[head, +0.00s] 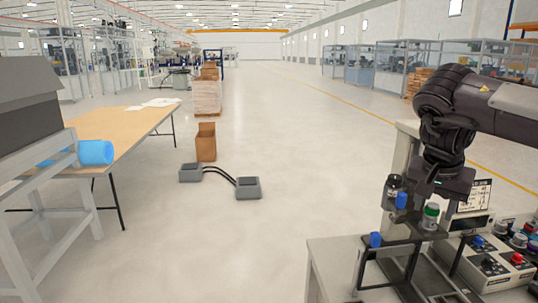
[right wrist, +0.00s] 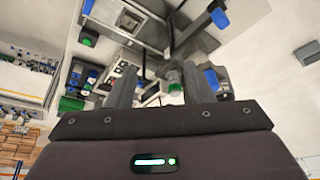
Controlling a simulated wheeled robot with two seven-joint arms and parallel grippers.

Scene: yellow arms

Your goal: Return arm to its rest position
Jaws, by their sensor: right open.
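My right arm comes in from the right in the head view, and its dark gripper (head: 436,203) points down over a small dark stand at the lower right. In the right wrist view the two grey fingers (right wrist: 163,88) stand apart, with no object clearly held between them. A green-and-white item (head: 431,215) shows close to the gripper in the head view. The fingertips are partly hidden in the head view. My left gripper is not in view.
A control panel with red and blue knobs (head: 516,258) stands at the right, close to the gripper. A wooden table (head: 135,122) with a blue cylinder (head: 95,152) is at the left. A cardboard box (head: 206,142) and grey floor pads (head: 248,188) are mid-floor. The centre floor is largely clear.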

